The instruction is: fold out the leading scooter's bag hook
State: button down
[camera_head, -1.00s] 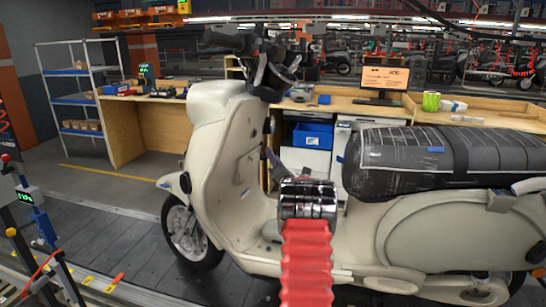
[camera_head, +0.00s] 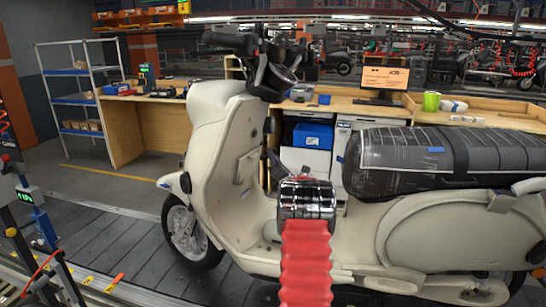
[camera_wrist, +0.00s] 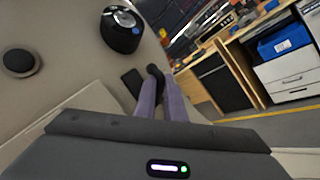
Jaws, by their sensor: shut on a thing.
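The cream scooter (camera_head: 238,130) stands upright on the dark slat conveyor, its front to the left. In the wrist view its inner leg shield (camera_wrist: 65,35) fills the left side. A small black piece, seemingly the bag hook (camera_wrist: 131,82), sits on that panel beside my fingertips. My gripper (camera_wrist: 155,74) is shut at the panel, its dark tips apparently closed on the hook's end. The tips cover part of it, so I cannot tell how far it is folded out. In the head view my gripper (camera_head: 273,158) is partly hidden by my arm, and the hook cannot be made out.
A black round lock-like part (camera_wrist: 122,30) and a black knob (camera_wrist: 20,62) stick out from the panel near my fingers. The dark wrapped seat (camera_head: 400,160) lies right of my arm. Wooden benches (camera_head: 150,125) and a blue bin (camera_head: 312,135) stand behind.

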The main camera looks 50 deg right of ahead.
jog(key=shift+w+d, duration=0.1)
jog(key=shift+f+m+h, duration=0.2)
jog(key=shift+m+h, duration=0.1)
jog(key=m, duration=0.1)
jog(key=m+h, duration=0.1)
jog(key=f+m+h, duration=0.1)
jog(key=shift+s, duration=0.25)
jog(key=shift+s+f+m+g+h, duration=0.1)
jog(key=shift+f+m+g+h, duration=0.15)
jog(key=shift+m+h, duration=1.05)
jog(key=shift+f+m+g+h, duration=0.15)
jog(key=shift+f+m+h, duration=0.2)
jog(key=shift+m+h, duration=0.95)
jog(key=shift+d+m+y, duration=0.1)
jog(key=shift+m+y, duration=0.3)
jog(key=c, duration=1.8)
grip_release()
jog(key=shift+r, duration=0.1)
jog(key=shift+c, duration=0.2)
jog(key=shift+s, duration=0.1)
